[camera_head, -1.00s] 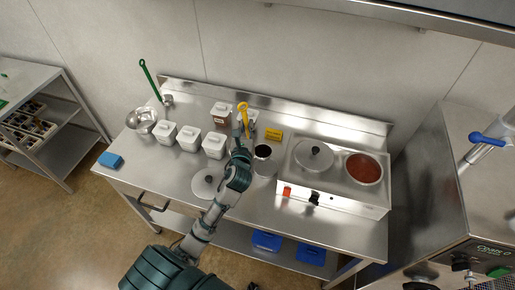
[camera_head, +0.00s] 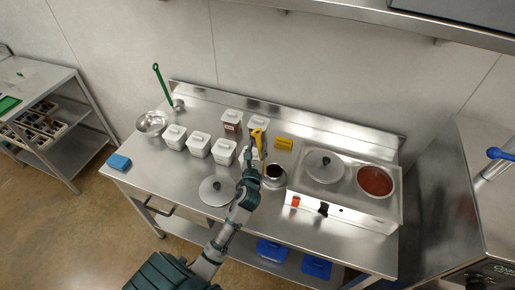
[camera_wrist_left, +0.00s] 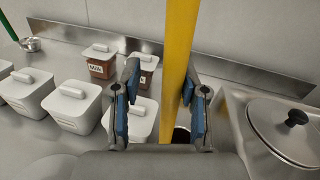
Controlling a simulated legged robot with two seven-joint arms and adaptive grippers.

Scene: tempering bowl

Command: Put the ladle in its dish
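A ladle with a yellow handle (camera_head: 257,136) leans at the middle of the steel counter. Its lower end runs down towards a steel pot with dark contents (camera_head: 274,171); its bowl is hidden. My left gripper (camera_wrist_left: 160,110) is open, with the yellow handle (camera_wrist_left: 179,60) between its blue-padded fingers. The handle is nearer the right finger, and a gap shows on the left. A green-handled ladle (camera_head: 162,84) stands at the back left, with its steel end (camera_head: 178,104) on the counter. I cannot tell which thing is the ladle's dish. My right gripper is not in view.
White lidded containers (camera_head: 198,145) and containers with brown contents (camera_head: 232,123) stand left of the pot. A steel bowl (camera_head: 150,124), a blue block (camera_head: 119,161) and a round lid (camera_head: 215,191) lie on the counter. A warmer (camera_head: 345,205) with red sauce (camera_head: 375,181) stands right.

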